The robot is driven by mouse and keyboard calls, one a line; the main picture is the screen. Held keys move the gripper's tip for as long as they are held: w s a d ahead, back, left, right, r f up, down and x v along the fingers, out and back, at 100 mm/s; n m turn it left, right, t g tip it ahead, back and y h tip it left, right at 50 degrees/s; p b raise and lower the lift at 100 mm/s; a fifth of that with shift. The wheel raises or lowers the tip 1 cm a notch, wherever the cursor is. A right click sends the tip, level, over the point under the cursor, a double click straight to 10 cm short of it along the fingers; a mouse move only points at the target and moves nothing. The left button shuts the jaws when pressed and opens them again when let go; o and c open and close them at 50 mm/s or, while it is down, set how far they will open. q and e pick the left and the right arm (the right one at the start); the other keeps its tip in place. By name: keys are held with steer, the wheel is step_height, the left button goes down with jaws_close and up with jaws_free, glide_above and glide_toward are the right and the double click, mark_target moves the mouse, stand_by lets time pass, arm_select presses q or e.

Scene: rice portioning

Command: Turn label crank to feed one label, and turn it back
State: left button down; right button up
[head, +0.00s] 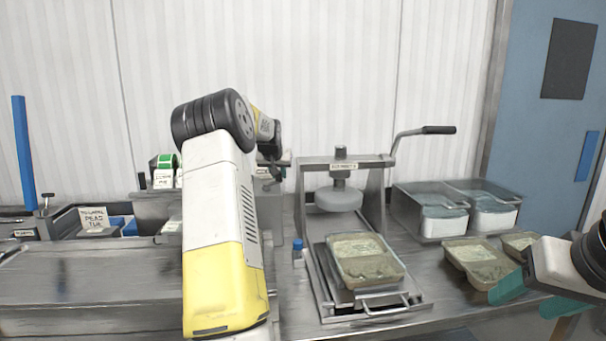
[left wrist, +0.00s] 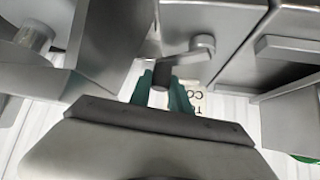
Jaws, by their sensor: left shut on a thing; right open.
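The label crank shows in the left wrist view as a grey lever (left wrist: 195,52) with a short dark handle (left wrist: 160,73). My left gripper (left wrist: 163,94) has its green fingers shut around that handle. In the head view my left arm hides the crank and most of that gripper. A label roll with green and white labels (head: 165,163) sits on the grey label unit left of my arm. My right gripper (head: 537,297) is open and empty at the lower right, beside a filled tray.
A press (head: 340,163) with a long side lever stands in the middle, with a filled tray (head: 366,262) on its sliding base. A blue-capped bottle (head: 298,254) stands close to its left. Clear tubs (head: 430,205) and more filled trays (head: 482,262) are on the right.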

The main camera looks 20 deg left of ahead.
arm_select(q)
steer(key=c, duration=1.2)
jaws_free()
steer(key=shift+r, duration=0.1)
steer(key=v, duration=0.7)
steer(key=shift+s, duration=0.3)
steer(key=shift+d+r, duration=0.1)
steer(key=shift+d, duration=0.05)
